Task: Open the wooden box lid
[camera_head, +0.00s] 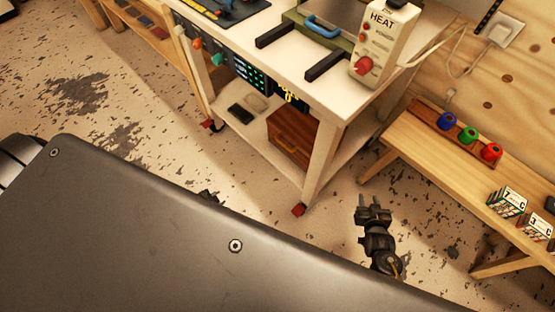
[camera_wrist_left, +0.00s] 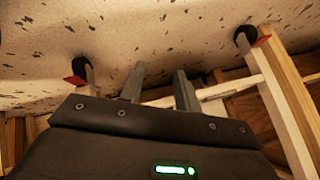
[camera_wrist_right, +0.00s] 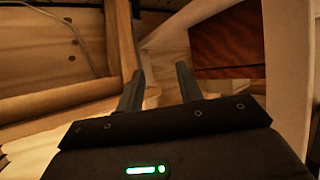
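The wooden box (camera_head: 292,134) is reddish brown and sits on the lower shelf of the white wheeled cart. Its lid looks closed, and a brass-coloured handle shows on its front. The box also shows in the right wrist view (camera_wrist_right: 228,42), beyond a white cart leg. My right gripper (camera_head: 374,200) is open and empty, over the floor right of the cart's front leg. Its two fingers stand apart in the right wrist view (camera_wrist_right: 160,88). My left gripper (camera_head: 208,196) is mostly hidden behind my dark body panel. In the left wrist view its fingers (camera_wrist_left: 158,85) are apart and empty.
The white cart (camera_head: 322,160) has legs and red-trimmed wheels around the shelf. A dark flat item (camera_head: 243,116) lies left of the box. A wooden bench (camera_head: 440,160) with coloured knobs and small boxes stands at right. The floor before the cart is clear.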

